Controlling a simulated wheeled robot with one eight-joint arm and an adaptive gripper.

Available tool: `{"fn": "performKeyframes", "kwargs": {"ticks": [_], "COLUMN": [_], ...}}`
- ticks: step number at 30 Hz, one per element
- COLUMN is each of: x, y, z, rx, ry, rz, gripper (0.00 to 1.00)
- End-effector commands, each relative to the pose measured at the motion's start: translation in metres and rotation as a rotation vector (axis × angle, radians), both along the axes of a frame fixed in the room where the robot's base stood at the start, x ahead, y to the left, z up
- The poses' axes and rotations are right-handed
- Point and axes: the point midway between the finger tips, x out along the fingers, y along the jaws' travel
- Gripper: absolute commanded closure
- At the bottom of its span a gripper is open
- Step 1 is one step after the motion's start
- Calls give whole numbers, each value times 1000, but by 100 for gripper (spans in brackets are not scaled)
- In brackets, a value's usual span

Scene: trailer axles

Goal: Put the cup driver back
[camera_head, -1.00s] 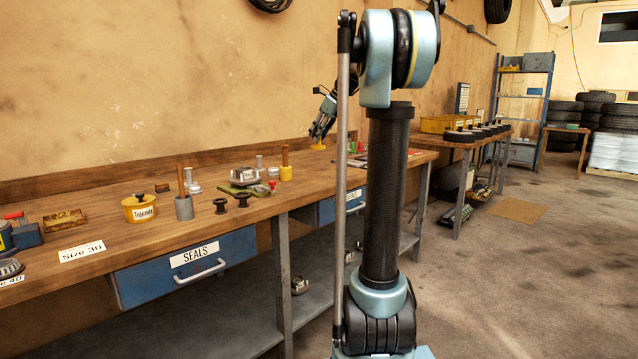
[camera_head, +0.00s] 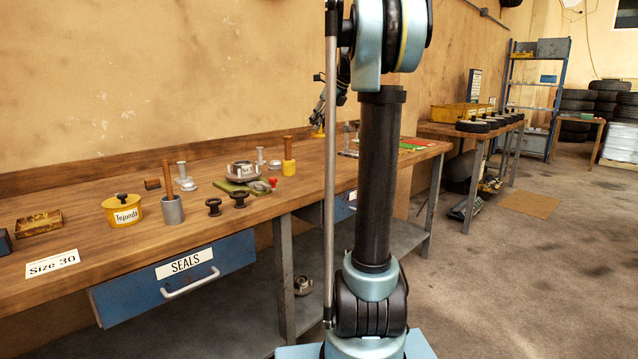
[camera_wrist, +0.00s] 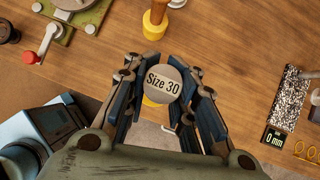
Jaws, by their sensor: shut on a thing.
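My gripper (camera_wrist: 163,95) is shut on a driver with a pale round end marked "Size 30" (camera_wrist: 163,84); a yellow part shows behind that end. In the head view my gripper (camera_head: 318,118) is partly behind my arm, and the held driver's yellow part (camera_head: 317,133) shows below it, over the far part of the bench. Two similar drivers stand upright on the bench: a yellow one with a wooden handle (camera_head: 289,167) and a grey one with a wooden handle (camera_head: 173,210). A white "Size 30" label (camera_head: 52,263) lies near the front edge.
The wooden bench (camera_head: 85,283) also holds a yellow tin (camera_head: 122,211), dark spools (camera_head: 239,200), a green plate (camera_head: 243,187) with metal parts and a brown tray (camera_head: 38,224). A blue SEALS drawer (camera_head: 130,300) hangs below. In the wrist view a gauge (camera_wrist: 275,138) lies at right.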

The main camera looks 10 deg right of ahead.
Motion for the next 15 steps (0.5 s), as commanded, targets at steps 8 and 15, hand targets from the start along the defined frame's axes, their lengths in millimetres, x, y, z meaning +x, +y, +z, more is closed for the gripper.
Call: {"fn": "performKeyframes", "kwargs": {"ticks": [8,15], "x": [0,-1], "y": [-3,-3], "z": [-54,-90], "rx": [0,0], "ry": [0,0], "rz": [-2,-1], "gripper": [100,100]}}
